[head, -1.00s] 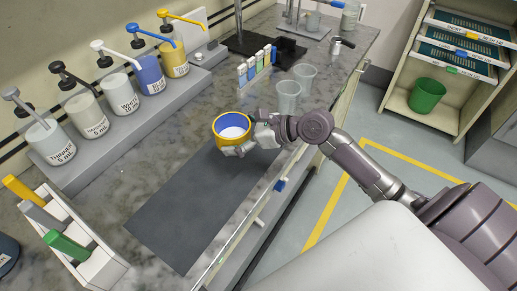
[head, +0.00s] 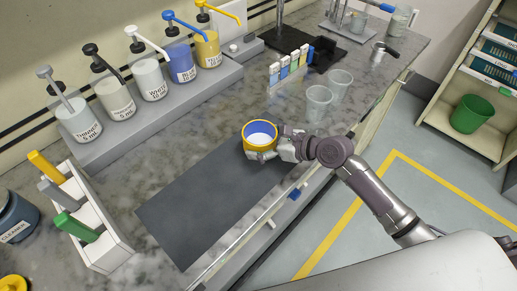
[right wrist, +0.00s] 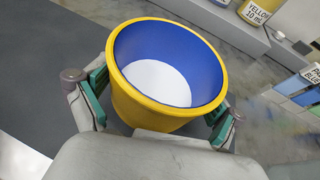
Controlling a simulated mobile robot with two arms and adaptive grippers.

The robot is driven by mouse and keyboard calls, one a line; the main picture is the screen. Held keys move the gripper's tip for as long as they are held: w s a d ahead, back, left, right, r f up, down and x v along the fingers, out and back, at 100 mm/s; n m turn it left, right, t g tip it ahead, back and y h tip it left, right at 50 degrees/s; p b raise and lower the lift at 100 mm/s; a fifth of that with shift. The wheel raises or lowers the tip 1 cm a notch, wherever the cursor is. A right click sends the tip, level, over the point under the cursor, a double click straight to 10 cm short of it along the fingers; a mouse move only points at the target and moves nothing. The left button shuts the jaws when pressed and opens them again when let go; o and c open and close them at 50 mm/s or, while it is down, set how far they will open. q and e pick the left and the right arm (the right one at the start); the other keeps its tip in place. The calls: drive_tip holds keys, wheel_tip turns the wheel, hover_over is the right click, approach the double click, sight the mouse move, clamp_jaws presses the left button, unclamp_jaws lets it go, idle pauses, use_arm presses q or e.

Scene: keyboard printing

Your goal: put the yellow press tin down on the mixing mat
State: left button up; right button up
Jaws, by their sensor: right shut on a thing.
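The yellow press tin (head: 246,140) is a round yellow tub with a blue inside and a white bottom. It is upright at the far right end of the dark grey mixing mat (head: 200,205). My right gripper (head: 262,155) is shut on it from the right. In the right wrist view the tin (right wrist: 145,100) sits between the green-padded fingers (right wrist: 160,105), one on each side. I cannot tell whether its base touches the mat. My left gripper is not in view.
Two clear cups (head: 318,102) stand beyond the tin. A row of pump bottles (head: 152,80) stands on a grey ledge at the back. A white rack (head: 100,235) with coloured handles is at the left. The mat's middle is clear.

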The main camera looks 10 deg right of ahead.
drive_tip(key=shift+w+a+f, duration=0.15)
drive_tip(key=shift+w+a, duration=0.05)
drive_tip(key=shift+w, duration=0.05)
drive_tip(key=shift+f, duration=2.05)
drive_tip(key=shift+b, duration=0.3)
drive_tip(key=o, duration=0.8)
drive_tip(key=shift+f, duration=0.15)
drive_tip(key=shift+o, duration=0.2)
drive_tip(key=shift+r, duration=0.25)
drive_tip(key=v, duration=1)
drive_tip(key=shift+s+d+b, duration=0.15)
drive_tip(key=shift+s+b, duration=0.1)
drive_tip(key=shift+b, duration=0.1)
drive_tip(key=shift+s+d+r, duration=0.4)
drive_tip(key=shift+d+r, duration=0.05)
drive_tip(key=shift+d, duration=0.05)
